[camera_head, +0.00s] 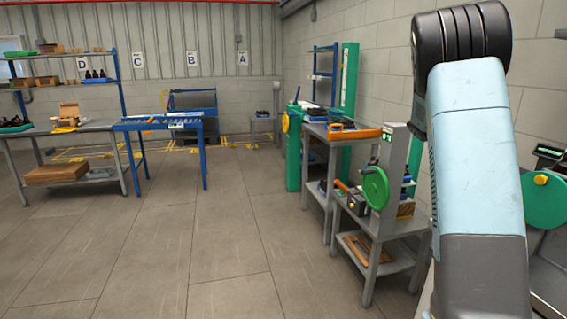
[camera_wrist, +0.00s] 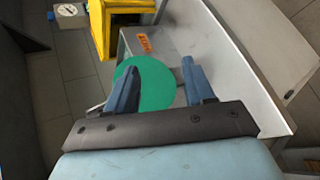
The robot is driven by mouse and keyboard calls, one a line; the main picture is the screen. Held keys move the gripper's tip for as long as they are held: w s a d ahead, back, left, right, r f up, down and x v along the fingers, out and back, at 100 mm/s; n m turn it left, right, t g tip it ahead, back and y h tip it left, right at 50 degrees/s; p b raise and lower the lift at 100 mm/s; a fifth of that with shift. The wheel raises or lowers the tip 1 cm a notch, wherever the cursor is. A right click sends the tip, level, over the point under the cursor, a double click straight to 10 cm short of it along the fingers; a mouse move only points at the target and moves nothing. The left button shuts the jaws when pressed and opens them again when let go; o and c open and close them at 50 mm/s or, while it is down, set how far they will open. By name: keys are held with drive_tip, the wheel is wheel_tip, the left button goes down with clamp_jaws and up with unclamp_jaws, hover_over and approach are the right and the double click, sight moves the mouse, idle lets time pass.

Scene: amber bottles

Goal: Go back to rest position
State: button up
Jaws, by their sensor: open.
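In the wrist view my gripper (camera_wrist: 157,78) has its two blue fingers apart, with nothing held between them. Beyond the fingers is a green disc (camera_wrist: 158,88), partly covered by the left finger. In the head view my arm rises at the right side, bent at a black joint near the top. My gripper is out of sight in the head view. Small dark bottles (camera_head: 95,74) stand on a blue tray on the far left shelf. More dark bottles (camera_head: 14,121) stand on the left bench.
A grey bench (camera_head: 404,226) with a green handwheel (camera_head: 375,188) stands just left of my arm. A blue table (camera_head: 160,124) stands farther back. The middle floor (camera_head: 220,230) is clear. The wrist view shows a yellow frame (camera_wrist: 112,22) and a grey panel edge (camera_wrist: 240,75).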

drive_tip(key=s+a+r+n+t+y, duration=0.1)
drive_tip(key=s+a+n+t+y, duration=0.2)
drive_tip(key=s+a+t, duration=0.4)
drive_tip(key=s+a+r+n+t+y, duration=0.2)
drive_tip(key=s+a+t, duration=0.5)
drive_tip(key=s+a, duration=0.9)
drive_tip(key=a+n+y, duration=0.1)
drive_tip(key=a+y, duration=0.1)
drive_tip(key=a, duration=0.5)
drive_tip(key=shift+a, duration=0.3)
drive_tip(key=shift+s+a+y, duration=0.3)
drive_tip(key=shift+s+a, duration=0.1)
drive_tip(key=shift+a, duration=0.05)
